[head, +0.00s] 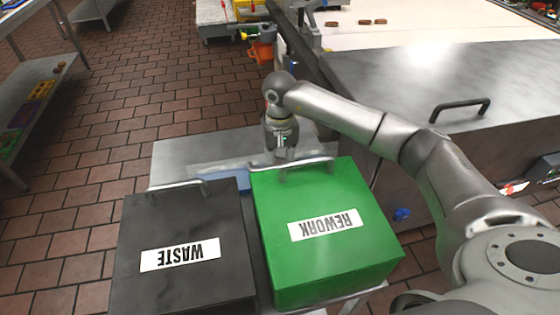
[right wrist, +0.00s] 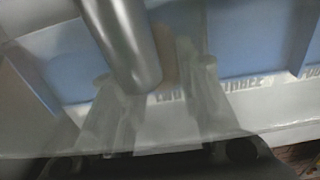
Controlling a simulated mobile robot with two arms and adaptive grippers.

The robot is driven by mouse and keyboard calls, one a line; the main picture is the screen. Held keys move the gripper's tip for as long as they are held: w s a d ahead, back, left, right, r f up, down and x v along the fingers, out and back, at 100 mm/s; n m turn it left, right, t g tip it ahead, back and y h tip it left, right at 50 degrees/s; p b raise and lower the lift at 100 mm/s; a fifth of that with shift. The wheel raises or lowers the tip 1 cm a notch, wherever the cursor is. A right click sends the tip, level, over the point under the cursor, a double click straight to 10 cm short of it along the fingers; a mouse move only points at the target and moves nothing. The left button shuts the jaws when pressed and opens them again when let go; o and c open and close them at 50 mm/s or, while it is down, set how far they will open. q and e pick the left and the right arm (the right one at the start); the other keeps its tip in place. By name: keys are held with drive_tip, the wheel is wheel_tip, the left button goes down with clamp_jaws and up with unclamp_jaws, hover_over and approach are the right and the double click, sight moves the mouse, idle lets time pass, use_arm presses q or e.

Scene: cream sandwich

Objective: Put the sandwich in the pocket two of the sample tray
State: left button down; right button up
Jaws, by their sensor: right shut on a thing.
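My right gripper (head: 283,150) is low behind the green REWORK box, over the tray area. It is shut on the sandwich, a small tan piece (right wrist: 169,50) partly hidden by a grey metal bar in the right wrist view. The blue sample tray (head: 232,182) lies on the metal table, mostly hidden behind the boxes. The tray's blue pockets (right wrist: 245,35) and a pale labelled edge show in the right wrist view; the lettering is blurred. I cannot tell which pocket the sandwich is over or whether it touches the tray. My left gripper is out of view.
The green REWORK box (head: 290,205) and black WASTE box (head: 185,215) stand in front of the tray, each with a raised metal handle. The handle of the green box (head: 307,162) is close to my right gripper. Several brown pieces (head: 365,22) lie on the pale belt at the back.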

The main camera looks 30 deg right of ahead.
drive_tip(key=o, duration=0.4)
drive_tip(key=shift+o, duration=0.2)
wheel_tip(320, 180, up, 12)
drive_tip(key=shift+b, duration=0.45)
drive_tip(key=shift+r, duration=0.1)
